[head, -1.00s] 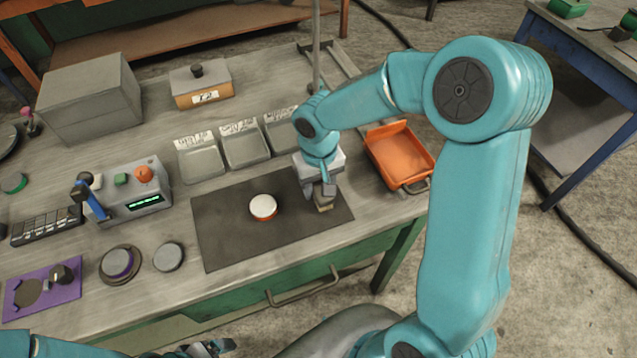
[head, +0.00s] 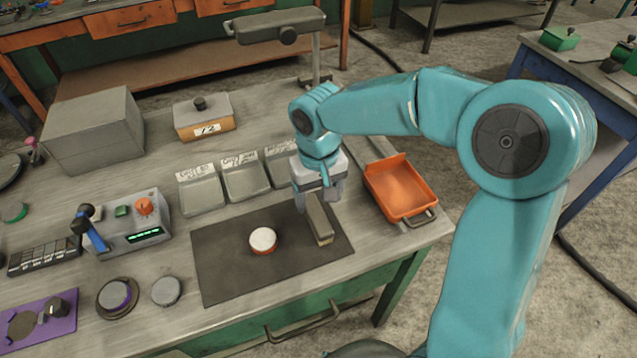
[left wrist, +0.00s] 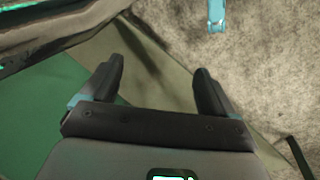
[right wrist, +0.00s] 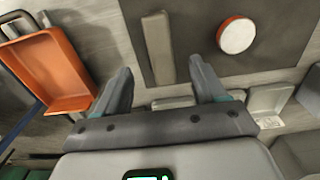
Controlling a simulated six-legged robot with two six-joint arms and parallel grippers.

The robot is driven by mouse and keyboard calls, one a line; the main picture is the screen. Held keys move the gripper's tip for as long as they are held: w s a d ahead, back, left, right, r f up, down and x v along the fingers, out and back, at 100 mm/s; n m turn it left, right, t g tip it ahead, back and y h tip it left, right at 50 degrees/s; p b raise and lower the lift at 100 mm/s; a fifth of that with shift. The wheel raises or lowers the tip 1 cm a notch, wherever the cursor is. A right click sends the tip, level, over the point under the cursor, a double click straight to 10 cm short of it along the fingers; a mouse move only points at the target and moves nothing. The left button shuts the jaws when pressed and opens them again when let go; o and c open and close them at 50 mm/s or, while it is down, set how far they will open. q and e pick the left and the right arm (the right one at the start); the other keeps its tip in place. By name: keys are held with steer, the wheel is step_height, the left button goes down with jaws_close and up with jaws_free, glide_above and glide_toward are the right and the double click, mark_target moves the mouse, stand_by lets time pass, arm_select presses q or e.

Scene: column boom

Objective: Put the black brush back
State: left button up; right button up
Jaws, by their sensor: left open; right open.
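A long grey-brown block with a paler underside (head: 319,220), the only brush-like thing I make out, lies on the dark mat (head: 225,270), right of a round white-topped, red-sided piece (head: 263,240). I see no plainly black brush. My right gripper (head: 316,198) is open and empty at the far end of the block. In the right wrist view the block (right wrist: 158,48) lies just beyond and between the open fingertips (right wrist: 161,68), not gripped. My left gripper (left wrist: 160,68) is open and empty, away from the mat; the head view does not show it.
An orange tray (head: 398,190) stands right of the mat. Several labelled grey bins (head: 245,182) stand behind it. A control box (head: 130,225), a purple plate (head: 40,322) and round discs (head: 166,291) are on the left. The mat's front part is clear.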

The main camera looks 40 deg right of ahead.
step_height(320, 180, up, 3)
steer(key=shift+r, duration=0.2)
steer(key=shift+w, duration=0.1)
steer(key=shift+s, duration=0.2)
stand_by(0.3)
